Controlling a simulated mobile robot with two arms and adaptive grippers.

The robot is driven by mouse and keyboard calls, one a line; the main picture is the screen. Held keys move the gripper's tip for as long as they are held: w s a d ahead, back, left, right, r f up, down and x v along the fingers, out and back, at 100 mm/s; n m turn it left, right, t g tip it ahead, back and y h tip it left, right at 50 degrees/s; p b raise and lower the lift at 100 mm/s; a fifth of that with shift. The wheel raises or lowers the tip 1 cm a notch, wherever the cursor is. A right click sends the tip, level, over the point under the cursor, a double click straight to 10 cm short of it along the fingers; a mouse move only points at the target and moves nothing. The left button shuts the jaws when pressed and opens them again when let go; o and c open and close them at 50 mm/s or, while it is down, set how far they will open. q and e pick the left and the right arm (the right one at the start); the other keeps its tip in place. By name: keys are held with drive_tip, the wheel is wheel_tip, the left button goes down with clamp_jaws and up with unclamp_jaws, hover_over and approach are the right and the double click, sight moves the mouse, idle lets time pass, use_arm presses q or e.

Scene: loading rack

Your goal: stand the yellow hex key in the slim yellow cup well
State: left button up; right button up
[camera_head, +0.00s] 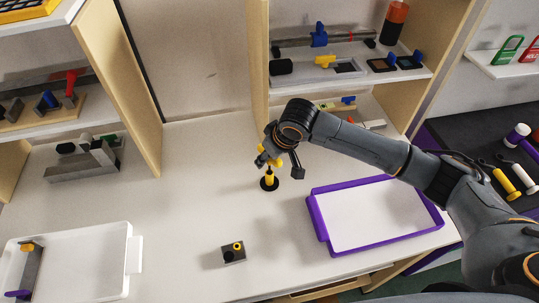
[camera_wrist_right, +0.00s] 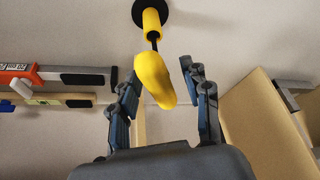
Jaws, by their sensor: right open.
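The yellow hex key has a yellow handle (camera_wrist_right: 155,78) and a thin dark shaft. In the right wrist view its shaft runs into the mouth of the slim yellow cup (camera_wrist_right: 151,20), which has a round black base. In the head view the slim yellow cup (camera_head: 269,179) stands on the white table, with the yellow hex key (camera_head: 261,160) above it, partly hidden by my gripper. My right gripper (camera_wrist_right: 190,80) is open, its fingers on either side of the handle with visible gaps. It also shows in the head view (camera_head: 272,158). My left gripper is not in view.
A purple-rimmed tray (camera_head: 318,222) lies right of the cup. A small dark block with a yellow ring (camera_head: 233,253) sits in front. A white tray (camera_head: 118,262) is at the left front. Shelves with tools (camera_head: 345,75) stand behind. The table around the cup is clear.

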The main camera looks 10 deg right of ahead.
drive_tip(key=v, duration=1.2)
drive_tip(key=shift+s+f, duration=0.1)
